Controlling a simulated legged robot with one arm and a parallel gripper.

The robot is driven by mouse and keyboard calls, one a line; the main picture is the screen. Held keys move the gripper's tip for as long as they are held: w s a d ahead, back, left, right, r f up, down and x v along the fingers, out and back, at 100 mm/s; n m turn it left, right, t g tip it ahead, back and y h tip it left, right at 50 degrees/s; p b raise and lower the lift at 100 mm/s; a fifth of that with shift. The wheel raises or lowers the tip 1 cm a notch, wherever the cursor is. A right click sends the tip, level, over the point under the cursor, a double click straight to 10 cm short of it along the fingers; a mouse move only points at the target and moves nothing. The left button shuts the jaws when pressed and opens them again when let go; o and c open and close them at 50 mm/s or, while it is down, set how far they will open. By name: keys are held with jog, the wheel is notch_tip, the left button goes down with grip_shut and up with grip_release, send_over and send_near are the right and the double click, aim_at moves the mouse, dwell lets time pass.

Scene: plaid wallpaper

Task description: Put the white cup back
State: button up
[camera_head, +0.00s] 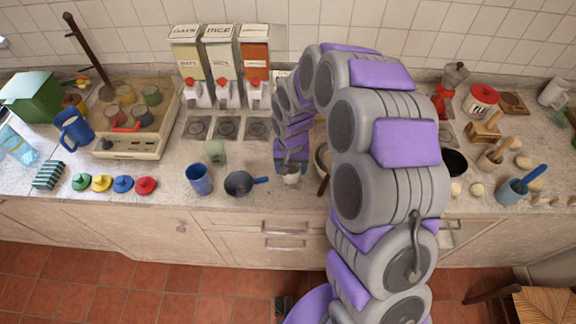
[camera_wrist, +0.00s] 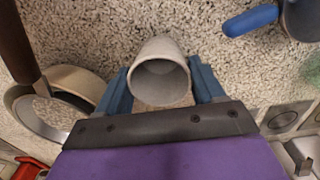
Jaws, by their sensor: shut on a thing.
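The white cup (camera_wrist: 160,72) is between the two blue fingers of my gripper (camera_wrist: 161,85) in the wrist view, with its open rim towards the camera. The fingers touch its sides from left and right. In the head view the cup (camera_head: 291,178) shows small under the purple end of my arm, at the front part of the counter. My gripper (camera_head: 290,167) is mostly hidden there by my wrist. I cannot tell whether the cup's base touches the counter.
A dark pan (camera_head: 239,184) with a blue handle and a blue cup (camera_head: 199,179) stand left of the cup. A bowl (camera_wrist: 62,97) with a dark wooden handle is close on the other side. Three dispensers (camera_head: 220,55) stand at the back wall. Coloured lids (camera_head: 123,185) lie further left.

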jog(key=shift+d+f, duration=0.1)
jog(key=shift+d, duration=0.15)
jog(key=o, duration=1)
jog(key=shift+c, duration=0.2)
jog(key=o, duration=0.4)
jog(key=a, duration=0.3)
jog(key=shift+a+f, duration=0.2)
jog(key=shift+c, duration=0.2)
jog(key=d+r, duration=0.3)
jog(key=shift+r+p, duration=0.25)
jog(key=shift+p, duration=0.05)
jog(key=a+r, duration=0.1)
jog(key=r, duration=0.1)
jog(key=a+r+p, duration=0.1)
jog(key=r, duration=0.4)
jog(key=shift+a+r, duration=0.3)
jog(key=shift+a, duration=0.1)
jog(key=s+d+r+g, duration=0.1)
jog(key=s+d+r, duration=0.5)
jog(key=s, duration=0.3)
jog(key=s+d+r, duration=0.5)
jog(key=s+d, duration=0.2)
jog(key=s, duration=0.2)
jog(key=s+d, duration=0.3)
jog(key=s, duration=1.1)
jog(key=shift+s+r+g+p, duration=0.25)
jog(key=shift+r+g+p, duration=0.05)
jog(key=shift+r+g, duration=0.1)
